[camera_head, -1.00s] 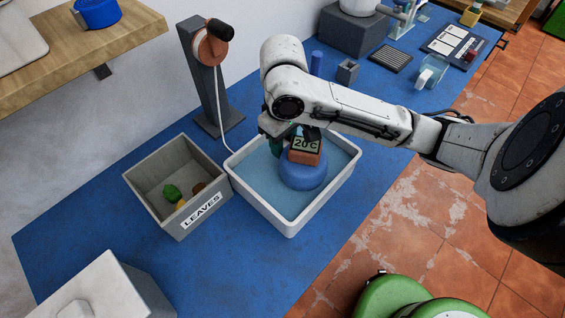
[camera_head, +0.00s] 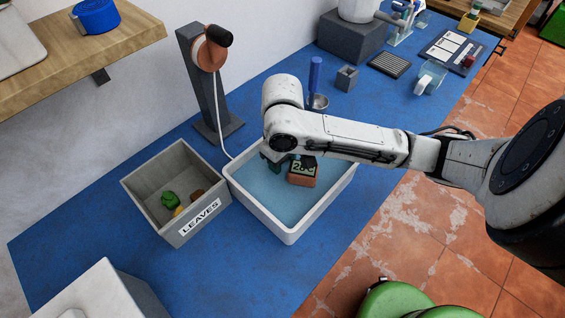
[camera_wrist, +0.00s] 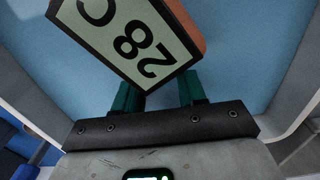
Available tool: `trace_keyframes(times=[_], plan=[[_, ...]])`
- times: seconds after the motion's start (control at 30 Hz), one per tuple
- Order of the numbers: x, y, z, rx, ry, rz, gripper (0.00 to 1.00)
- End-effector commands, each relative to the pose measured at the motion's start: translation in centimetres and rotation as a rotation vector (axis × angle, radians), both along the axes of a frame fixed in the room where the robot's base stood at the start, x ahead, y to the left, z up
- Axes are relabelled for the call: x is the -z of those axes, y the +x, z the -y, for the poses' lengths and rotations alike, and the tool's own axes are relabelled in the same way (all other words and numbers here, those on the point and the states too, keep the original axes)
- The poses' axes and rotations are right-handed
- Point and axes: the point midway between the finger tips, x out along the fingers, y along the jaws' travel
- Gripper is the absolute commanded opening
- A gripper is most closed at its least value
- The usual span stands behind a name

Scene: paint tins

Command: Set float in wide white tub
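The float is an orange block (camera_head: 303,180) with a pale display reading 28. It stands in the pale blue water of the wide white tub (camera_head: 290,236), and its round blue base can no longer be made out. In the wrist view its display (camera_wrist: 128,38) reads "28 C" upside down and at a slant. My gripper (camera_head: 284,161) is low over the tub at the float's upper left side. Its two green fingers (camera_wrist: 160,92) stand apart at the near corner of the float; whether they touch it is hidden.
A grey box labelled LEAVES (camera_head: 204,221) holds several small items left of the tub. A grey stand (camera_head: 204,95) with an orange reel stands behind. A blue-handled ladle (camera_head: 316,76) is behind the tub.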

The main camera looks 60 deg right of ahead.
Motion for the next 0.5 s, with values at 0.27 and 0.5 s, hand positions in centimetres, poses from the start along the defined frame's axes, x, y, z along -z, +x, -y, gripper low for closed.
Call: trace_keyframes(times=[0.27,0.5], plan=[[-0.03,0.0,0.01,0.0,0.0,0.0,0.57],[-0.65,0.04,0.02,0.0,0.0,0.001,0.57]])
